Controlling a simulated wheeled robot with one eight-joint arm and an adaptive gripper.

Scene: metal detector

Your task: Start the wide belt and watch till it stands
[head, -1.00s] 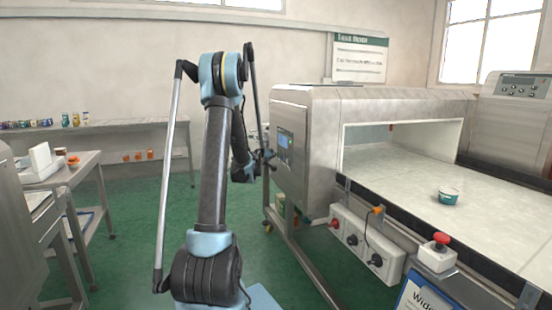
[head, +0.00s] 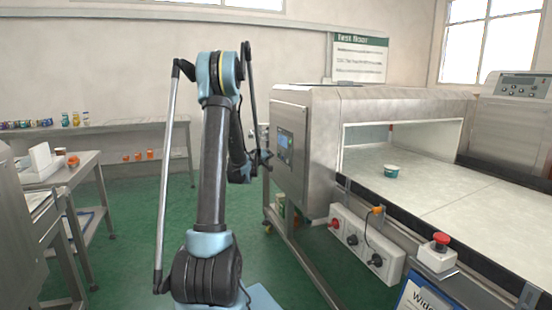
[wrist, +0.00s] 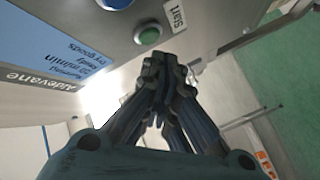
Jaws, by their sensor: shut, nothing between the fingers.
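The wide belt (head: 440,196) runs pale and flat into the opening of the steel metal detector (head: 395,100). My gripper (head: 266,158) is small in the head view, close to the detector's side panel with the blue screen (head: 284,147). In the wrist view my gripper (wrist: 164,62) is shut and empty. Its tips are just below a green round button (wrist: 148,35) beside a "Start" label (wrist: 175,16). I cannot tell whether they touch the panel.
A control box (head: 365,245) with knobs hangs under the belt edge. A red stop button (head: 440,240) sits on a white box further right. A side table (head: 75,165) stands at left. Green floor (head: 130,200) is clear between.

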